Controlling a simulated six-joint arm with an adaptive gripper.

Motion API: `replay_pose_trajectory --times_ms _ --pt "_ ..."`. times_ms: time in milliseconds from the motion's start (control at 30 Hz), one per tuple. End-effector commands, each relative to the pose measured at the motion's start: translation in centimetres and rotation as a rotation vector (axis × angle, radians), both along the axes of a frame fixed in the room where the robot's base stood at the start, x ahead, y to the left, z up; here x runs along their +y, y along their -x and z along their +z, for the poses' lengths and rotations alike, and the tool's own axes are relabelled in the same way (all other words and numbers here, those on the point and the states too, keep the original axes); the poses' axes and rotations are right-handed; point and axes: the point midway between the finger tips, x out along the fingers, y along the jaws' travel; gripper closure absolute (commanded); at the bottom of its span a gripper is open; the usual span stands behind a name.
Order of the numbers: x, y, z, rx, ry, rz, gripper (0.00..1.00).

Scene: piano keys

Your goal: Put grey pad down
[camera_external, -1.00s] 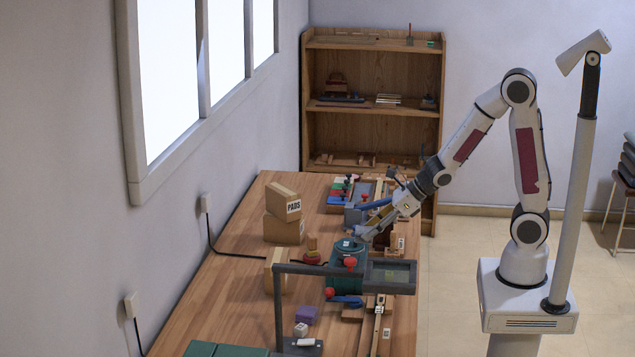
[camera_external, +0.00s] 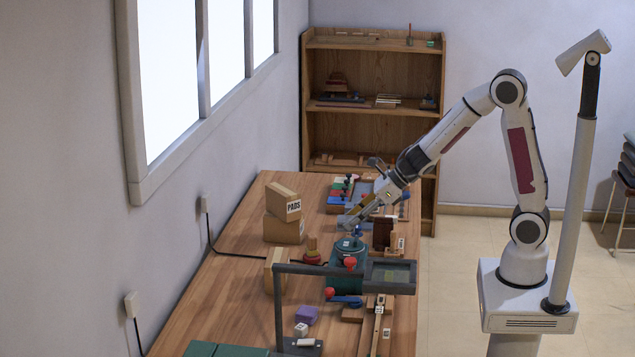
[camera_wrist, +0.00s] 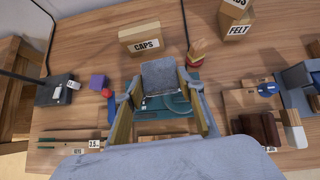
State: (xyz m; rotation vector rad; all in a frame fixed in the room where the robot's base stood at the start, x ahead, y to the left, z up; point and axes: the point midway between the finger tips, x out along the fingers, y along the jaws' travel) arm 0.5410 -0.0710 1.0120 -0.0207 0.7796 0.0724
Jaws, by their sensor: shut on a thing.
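My gripper (camera_external: 352,219) is shut on the grey pad (camera_wrist: 162,77), which shows as a flat grey piece between the two fingertips in the wrist view. The device also shows in the wrist view (camera_wrist: 190,82), beneath and partly hidden by the pad and the fingers. I cannot tell whether the pad touches it.
A CAPS box (camera_wrist: 146,37) and a FELT box (camera_wrist: 236,20) stand beyond. A PADS box (camera_external: 284,202) is stacked on another box. A dark stand (camera_external: 278,310) with a screen (camera_external: 391,274) stands in front of the device. A purple block (camera_external: 307,315) lies near. Open wood lies left of the boxes.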

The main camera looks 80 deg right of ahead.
Motion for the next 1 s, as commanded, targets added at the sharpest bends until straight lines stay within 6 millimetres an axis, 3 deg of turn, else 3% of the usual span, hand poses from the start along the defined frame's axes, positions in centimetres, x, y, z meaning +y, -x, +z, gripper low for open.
replay_pose_trajectory --times_ms 667,1000 --pt "-0.5 -7.5 1.7 -0.005 0.005 0.073 0.83" --pt "-0.9 -12.3 2.2 -0.002 0.008 0.13 0.83"
